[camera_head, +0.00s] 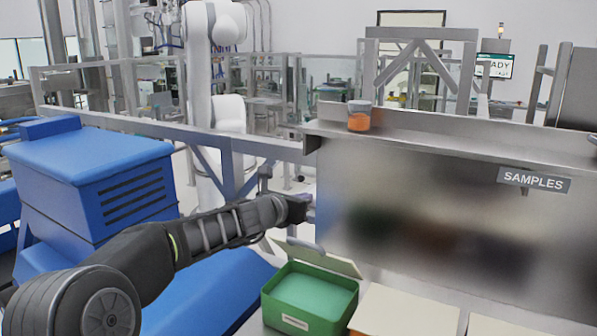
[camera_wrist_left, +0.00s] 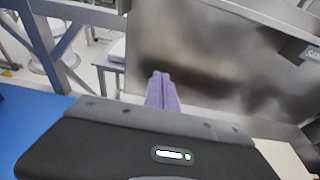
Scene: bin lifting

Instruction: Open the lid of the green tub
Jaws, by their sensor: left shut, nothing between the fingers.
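The green tub (camera_head: 302,322) sits at the bottom centre of the head view. Its cream lid (camera_head: 330,261) stands raised at the tub's back edge, leaning away, and the pale green inside shows. My left gripper (camera_head: 312,208) is above and behind the lid, close to the steel panel, and apart from the tub. In the left wrist view its purple fingers (camera_wrist_left: 162,90) are together with nothing between them. The tub does not show clearly in the left wrist view. My right gripper is out of view.
A cream-lidded container (camera_head: 405,312) stands right of the tub, with another pale lid (camera_head: 488,327) beyond it. A steel panel (camera_head: 420,215) with a SAMPLES sign (camera_head: 534,180) rises behind them. An orange jar (camera_head: 359,118) stands on its ledge. A blue machine (camera_head: 95,180) is at left.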

